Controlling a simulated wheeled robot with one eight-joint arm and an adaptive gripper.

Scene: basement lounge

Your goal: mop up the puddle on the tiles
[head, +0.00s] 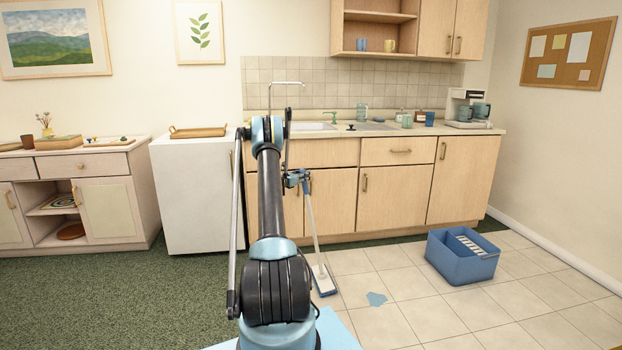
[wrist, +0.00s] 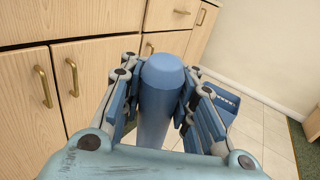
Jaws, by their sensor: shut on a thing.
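My gripper (head: 296,178) is shut on the upper end of a mop handle, seen from above as a blue rounded grip in the wrist view, the mop (wrist: 163,85). In the head view the mop (head: 313,228) hangs nearly upright, slightly tilted, with its flat white and blue head at or just above the tiles. I cannot tell whether the head touches the floor. The small blue puddle (head: 376,299) lies on the tiles to the right of the mop head, apart from it.
A blue bucket (head: 454,270) with a striped insert stands on the tiles (head: 400,318) at the right. Wooden cabinets (head: 389,195) and a white appliance (head: 190,205) stand behind. Green carpet (head: 110,300) covers the left. The tiles between puddle and bucket are clear.

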